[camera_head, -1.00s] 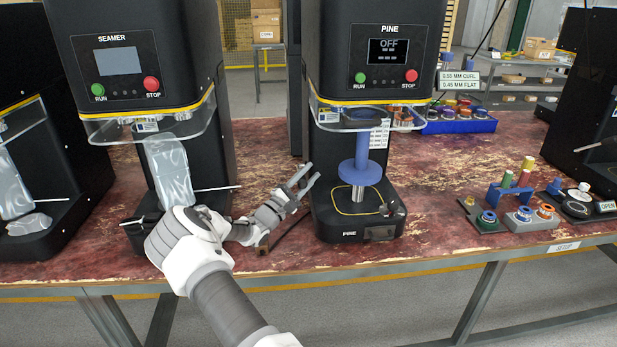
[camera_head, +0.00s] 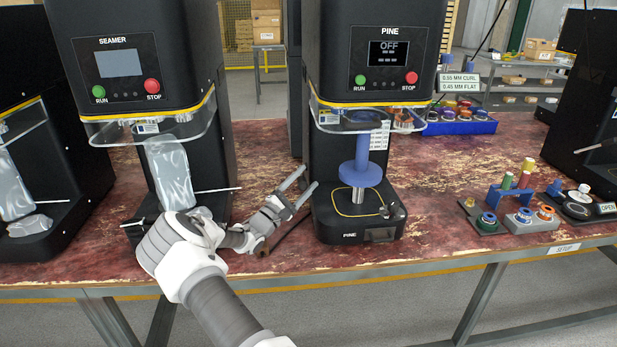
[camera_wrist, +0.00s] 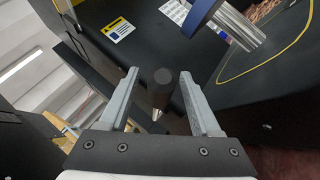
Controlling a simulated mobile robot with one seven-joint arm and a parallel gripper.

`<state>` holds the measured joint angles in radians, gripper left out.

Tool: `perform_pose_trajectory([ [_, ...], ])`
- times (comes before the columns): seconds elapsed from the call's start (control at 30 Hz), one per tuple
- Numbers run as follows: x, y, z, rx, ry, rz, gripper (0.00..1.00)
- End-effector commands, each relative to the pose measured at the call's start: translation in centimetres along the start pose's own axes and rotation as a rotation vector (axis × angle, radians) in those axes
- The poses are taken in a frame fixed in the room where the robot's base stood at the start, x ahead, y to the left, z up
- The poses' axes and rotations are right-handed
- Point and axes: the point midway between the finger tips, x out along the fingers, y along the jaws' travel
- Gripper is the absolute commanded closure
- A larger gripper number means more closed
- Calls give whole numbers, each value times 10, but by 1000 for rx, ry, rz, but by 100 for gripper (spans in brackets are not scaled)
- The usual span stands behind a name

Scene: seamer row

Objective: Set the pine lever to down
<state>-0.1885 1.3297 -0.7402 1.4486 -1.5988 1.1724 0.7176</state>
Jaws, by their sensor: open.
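The pine machine (camera_head: 374,104) stands at the middle of the bench, with OFF on its screen. My gripper (camera_head: 309,177) is open at the left side of this machine, above the bench. In the wrist view, my gripper (camera_wrist: 160,74) has its two fingers apart, with a dark round-ended lever (camera_wrist: 162,82) showing between them. Gaps show on both sides of the lever, and I cannot tell its depth relative to the fingertips. In the head view the lever cannot be clearly made out beside my gripper, so its up or down setting is unclear.
A blue disc (camera_head: 360,173) on a post hangs over the pine machine's base. Coloured parts in a grey holder (camera_head: 532,223) lie to the right. Bench between is clear.

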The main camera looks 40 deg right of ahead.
Motion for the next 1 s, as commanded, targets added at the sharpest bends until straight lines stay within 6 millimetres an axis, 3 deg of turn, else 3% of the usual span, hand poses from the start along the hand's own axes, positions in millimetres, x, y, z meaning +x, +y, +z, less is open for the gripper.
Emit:
perform_pose_trajectory([
  [0.5, -123, 1, 0, 0, 3, 1, 36],
  [0.7, -148, 0, 0, 0, 1, 0, 36],
  [1.0, -154, 0, 0, 0, 0, -1, 36],
])
